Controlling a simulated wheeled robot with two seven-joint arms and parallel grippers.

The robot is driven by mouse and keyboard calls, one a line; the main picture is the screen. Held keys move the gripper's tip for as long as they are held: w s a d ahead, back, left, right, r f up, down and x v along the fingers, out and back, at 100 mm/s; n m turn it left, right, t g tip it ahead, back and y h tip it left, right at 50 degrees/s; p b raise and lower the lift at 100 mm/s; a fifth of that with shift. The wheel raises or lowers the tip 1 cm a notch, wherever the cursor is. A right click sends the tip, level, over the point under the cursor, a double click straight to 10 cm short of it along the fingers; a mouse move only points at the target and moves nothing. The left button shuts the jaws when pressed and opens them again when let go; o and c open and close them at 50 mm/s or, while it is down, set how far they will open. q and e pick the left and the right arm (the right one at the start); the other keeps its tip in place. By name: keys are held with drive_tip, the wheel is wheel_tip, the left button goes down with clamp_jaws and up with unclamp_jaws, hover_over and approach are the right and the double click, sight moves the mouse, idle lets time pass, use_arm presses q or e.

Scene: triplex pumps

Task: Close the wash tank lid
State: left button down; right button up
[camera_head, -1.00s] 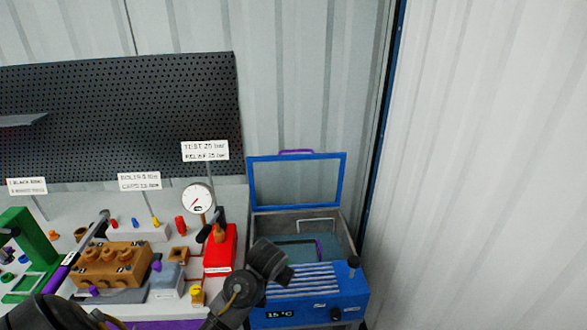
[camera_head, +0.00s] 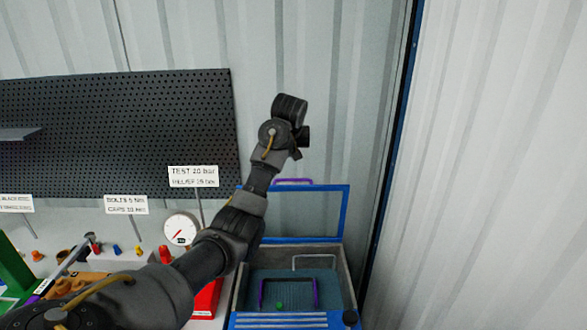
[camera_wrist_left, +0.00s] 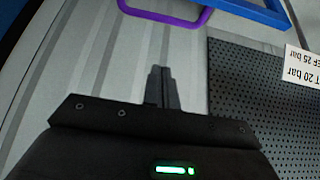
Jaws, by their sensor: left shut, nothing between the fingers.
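The wash tank (camera_head: 342,275) stands at the lower right. Its lid (camera_head: 344,214), a blue frame, stands open and upright at the back of the tank, with a purple handle (camera_head: 305,181) on its top edge. My left arm reaches up across the tank's left side, and its wrist end is above the lid. In the left wrist view my left gripper (camera_wrist_left: 161,73) is shut and empty, with its fingers apart from the handle (camera_wrist_left: 165,18) and the lid frame (camera_wrist_left: 262,10) beyond. The fingertips cannot be made out in the head view. My right gripper is not in view.
A purple-handled basket (camera_head: 315,292) with a green item sits inside the tank. A black pegboard (camera_head: 120,135) and a dial gauge (camera_head: 181,231) are to the left, above a crowded bench. A corrugated wall (camera_head: 490,170) closes the right side.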

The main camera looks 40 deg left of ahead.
use_arm(q)
drive_tip(key=w+a+r+p+x, duration=0.1)
drive_tip(key=p+x, duration=0.4)
drive_tip(key=x, duration=0.5)
drive_tip(key=s+d+p, duration=0.1)
drive_tip(key=s, duration=0.1)
drive_tip(key=s+d+f+p, duration=0.1)
drive_tip(key=d, duration=0.1)
drive_tip(key=shift+s+f+p, duration=0.2)
drive_tip(key=shift+s+p, duration=0.1)
drive_tip(key=shift+s, duration=0.1)
